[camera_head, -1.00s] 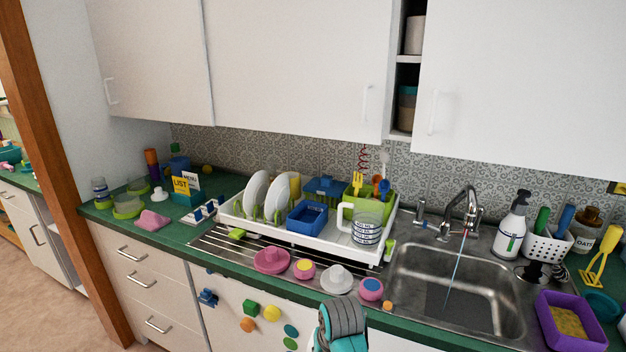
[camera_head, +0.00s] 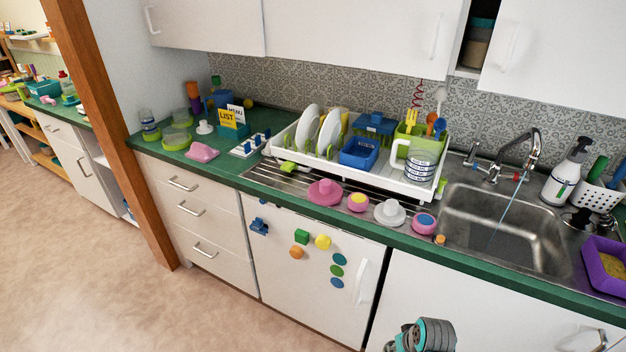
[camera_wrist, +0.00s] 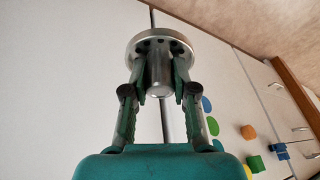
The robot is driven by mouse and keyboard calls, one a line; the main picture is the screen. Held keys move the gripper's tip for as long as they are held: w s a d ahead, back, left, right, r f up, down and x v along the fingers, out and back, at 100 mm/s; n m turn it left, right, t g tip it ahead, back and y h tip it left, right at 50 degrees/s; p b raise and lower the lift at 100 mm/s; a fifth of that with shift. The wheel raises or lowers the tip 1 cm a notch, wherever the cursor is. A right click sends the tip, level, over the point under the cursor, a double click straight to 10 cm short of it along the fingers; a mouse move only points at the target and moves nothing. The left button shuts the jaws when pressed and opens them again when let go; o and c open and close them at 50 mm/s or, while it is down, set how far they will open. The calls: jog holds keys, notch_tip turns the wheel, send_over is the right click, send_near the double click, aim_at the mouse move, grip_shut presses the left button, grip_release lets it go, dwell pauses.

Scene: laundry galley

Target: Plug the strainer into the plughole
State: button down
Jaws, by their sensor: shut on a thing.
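The strainer (camera_wrist: 163,40) is a metal piece with a wide round flange and a narrower stem, seen in the wrist view. My gripper (camera_wrist: 160,88) is shut on its stem, with one green finger on each side. The flange faces away from my palm. In the head view the gripper and strainer do not show; only a part of my arm is at the bottom edge. The steel sink (camera_head: 462,232) is at the right in the head view, up from my arm. A thin blue stream falls from the tap (camera_head: 533,150) into it. I cannot make out the plughole.
A dish rack (camera_head: 278,150) with plates and a jug stands left of the sink. Pink and white items line the front counter edge (camera_head: 330,228). A soap bottle (camera_head: 562,183) and purple tub (camera_head: 590,262) are at right. Floor (camera_head: 190,310) at left is clear.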

jog(key=shift+s+d+f, duration=0.45)
jog(key=shift+s+f, duration=0.05)
jog(key=shift+s, duration=0.1)
